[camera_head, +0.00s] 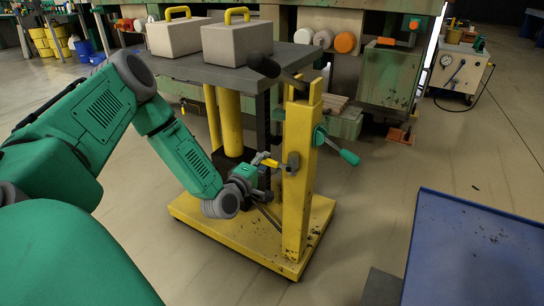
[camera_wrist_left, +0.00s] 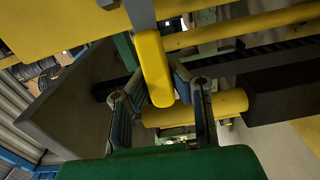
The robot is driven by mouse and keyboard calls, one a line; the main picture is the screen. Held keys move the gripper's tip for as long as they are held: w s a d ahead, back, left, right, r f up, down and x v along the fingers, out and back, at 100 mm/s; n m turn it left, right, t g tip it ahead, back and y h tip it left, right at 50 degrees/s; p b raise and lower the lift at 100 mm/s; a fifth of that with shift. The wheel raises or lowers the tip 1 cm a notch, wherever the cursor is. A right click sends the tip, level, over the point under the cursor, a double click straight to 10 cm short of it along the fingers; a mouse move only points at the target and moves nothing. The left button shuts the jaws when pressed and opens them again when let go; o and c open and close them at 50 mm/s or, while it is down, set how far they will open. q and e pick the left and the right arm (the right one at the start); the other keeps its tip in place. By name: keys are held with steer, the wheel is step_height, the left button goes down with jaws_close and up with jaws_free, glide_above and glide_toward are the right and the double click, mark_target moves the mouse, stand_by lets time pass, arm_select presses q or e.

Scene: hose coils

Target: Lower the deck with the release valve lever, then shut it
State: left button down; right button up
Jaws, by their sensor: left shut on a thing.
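The release valve lever (camera_head: 266,161), with a yellow grip, sticks out from the yellow post (camera_head: 297,190) of the lift cart. My left gripper (camera_head: 255,172) is at this lever, low beside the post. In the left wrist view the yellow lever (camera_wrist_left: 153,68) sits between the two fingers of the left gripper (camera_wrist_left: 160,88), which is shut on it. The dark deck (camera_head: 190,68) stands raised above the yellow base (camera_head: 238,238) on a yellow column (camera_head: 230,120). My right gripper is not in view.
Two grey blocks with yellow handles, one left (camera_head: 180,36) and one right (camera_head: 237,42), sit on the deck. A green-handled crank (camera_head: 340,150) juts right from the post. A blue table (camera_head: 475,250) is at lower right. A wheeled gauge cart (camera_head: 460,70) stands behind.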

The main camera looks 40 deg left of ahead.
arm_select(q)
steer(key=shift+s+a+f+n, duration=0.2)
steer(key=shift+f+n, duration=0.1)
steer(key=shift+f, duration=0.15)
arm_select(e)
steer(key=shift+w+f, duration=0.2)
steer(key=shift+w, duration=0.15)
arm_select(q)
steer(key=c, duration=1.4)
jaws_free()
steer(key=shift+c, duration=0.2)
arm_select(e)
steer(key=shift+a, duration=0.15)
arm_select(q)
steer(key=shift+w+a, duration=0.1)
steer(key=shift+s+d, duration=0.2)
steer(key=shift+s, duration=0.1)
steer(key=shift+v, duration=5.7)
